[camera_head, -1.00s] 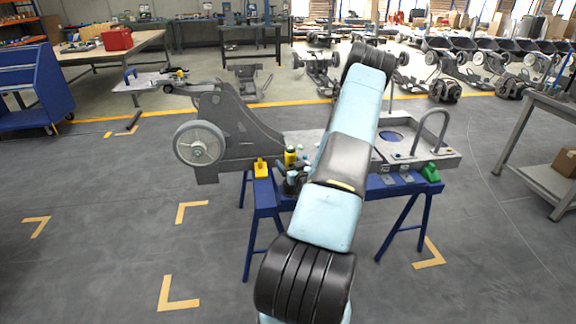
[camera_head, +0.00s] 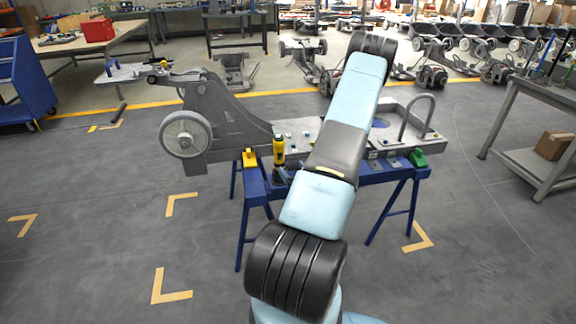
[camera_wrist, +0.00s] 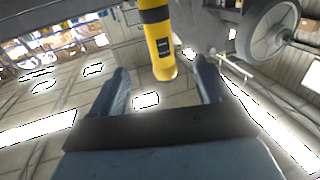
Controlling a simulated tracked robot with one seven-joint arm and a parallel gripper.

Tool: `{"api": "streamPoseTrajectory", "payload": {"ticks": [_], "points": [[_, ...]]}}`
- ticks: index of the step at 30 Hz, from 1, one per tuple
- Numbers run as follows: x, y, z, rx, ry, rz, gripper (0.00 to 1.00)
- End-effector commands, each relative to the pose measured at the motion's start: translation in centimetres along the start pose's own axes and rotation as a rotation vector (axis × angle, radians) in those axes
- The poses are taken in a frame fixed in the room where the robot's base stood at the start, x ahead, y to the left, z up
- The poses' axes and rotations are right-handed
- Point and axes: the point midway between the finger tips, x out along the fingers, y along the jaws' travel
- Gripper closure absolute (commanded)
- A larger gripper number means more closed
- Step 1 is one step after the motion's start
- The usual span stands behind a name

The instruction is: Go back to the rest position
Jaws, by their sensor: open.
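My gripper (camera_wrist: 162,72) shows in the wrist view with its two blue-grey fingers spread apart. A yellow cylindrical tool with a black band (camera_wrist: 158,42) reaches down from the top of that view, its end between the fingers in the picture. I see no finger touching it, and cannot tell its depth. In the head view, a yellow and black tool (camera_head: 279,148) stands upright at the blue trestle, left of my arm. My arm reaches up and away over the grey chassis (camera_head: 235,125), hiding part of it. The gripper itself is not clear in the head view.
The chassis, with a grey wheel (camera_head: 186,134), lies on a blue trestle stand (camera_head: 258,196). A yellow block (camera_head: 249,158) and a green item (camera_head: 418,158) sit on the stand. A grey table (camera_head: 545,165) stands right, a blue cart (camera_head: 22,85) left. The floor in front is clear.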

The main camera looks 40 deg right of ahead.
Motion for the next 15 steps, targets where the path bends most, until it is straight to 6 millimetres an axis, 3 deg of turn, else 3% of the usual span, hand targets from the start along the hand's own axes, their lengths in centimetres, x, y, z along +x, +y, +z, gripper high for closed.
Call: {"api": "streamPoseTrajectory", "payload": {"ticks": [8,15], "points": [[-0.83,-0.03,-0.01,-0.001,0.001,-0.001,0.22],[-0.03,0.25,-0.83,-0.027,0.002,0.001,0.22]]}}
